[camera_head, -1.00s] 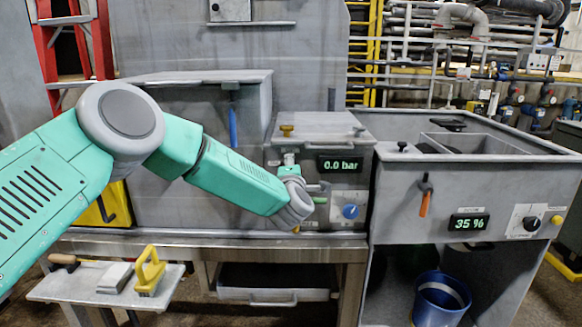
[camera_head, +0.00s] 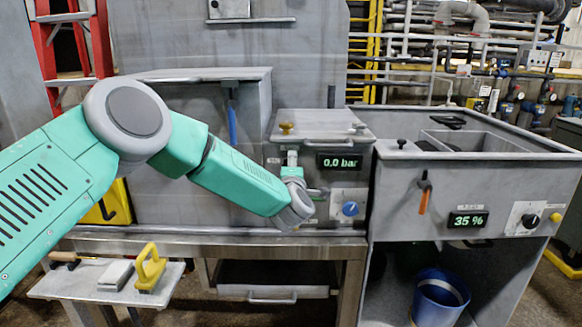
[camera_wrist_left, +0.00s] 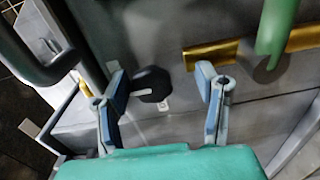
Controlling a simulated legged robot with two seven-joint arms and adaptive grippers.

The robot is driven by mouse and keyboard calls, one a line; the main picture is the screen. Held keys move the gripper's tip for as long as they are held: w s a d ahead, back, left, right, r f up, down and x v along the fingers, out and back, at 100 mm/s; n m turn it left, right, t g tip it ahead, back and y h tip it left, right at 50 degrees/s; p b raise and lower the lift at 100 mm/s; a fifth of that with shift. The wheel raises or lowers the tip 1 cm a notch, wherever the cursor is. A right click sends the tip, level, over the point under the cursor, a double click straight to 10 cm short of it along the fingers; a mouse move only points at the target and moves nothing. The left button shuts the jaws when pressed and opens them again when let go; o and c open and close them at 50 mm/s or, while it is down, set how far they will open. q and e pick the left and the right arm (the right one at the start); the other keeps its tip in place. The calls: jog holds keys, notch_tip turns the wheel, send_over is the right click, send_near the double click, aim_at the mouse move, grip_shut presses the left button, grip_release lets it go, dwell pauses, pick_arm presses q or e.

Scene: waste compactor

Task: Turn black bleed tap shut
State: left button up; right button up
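The black bleed tap (camera_wrist_left: 152,84) shows in the left wrist view as a small dark faceted knob on a grey surface, with a pale tab beside it. My left gripper (camera_wrist_left: 163,79) is open, its two blue-grey fingers on either side of the knob. The left finger is close to the knob; a wider gap lies on the right. I cannot tell if either finger touches it. In the head view my left gripper (camera_head: 312,196) is in front of the panel below the 0.0 bar display (camera_head: 340,162), and the tap is hidden there. My right gripper is out of view.
In the wrist view, a brass pipe (camera_wrist_left: 210,54) and a green handle (camera_wrist_left: 277,28) are near the right finger, and a dark curved bar (camera_wrist_left: 35,65) is at left. In the head view, a blue knob (camera_head: 350,208) sits right of the gripper. A tool shelf (camera_head: 75,282) stands lower left.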

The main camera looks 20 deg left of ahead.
pick_arm(q)
jog(key=shift+r, duration=0.3)
jog(key=shift+s, duration=0.2)
jog(key=v, duration=1.1)
jog(key=shift+s, duration=0.2)
jog(key=shift+d+f, duration=0.1)
jog(key=shift+f, duration=0.15)
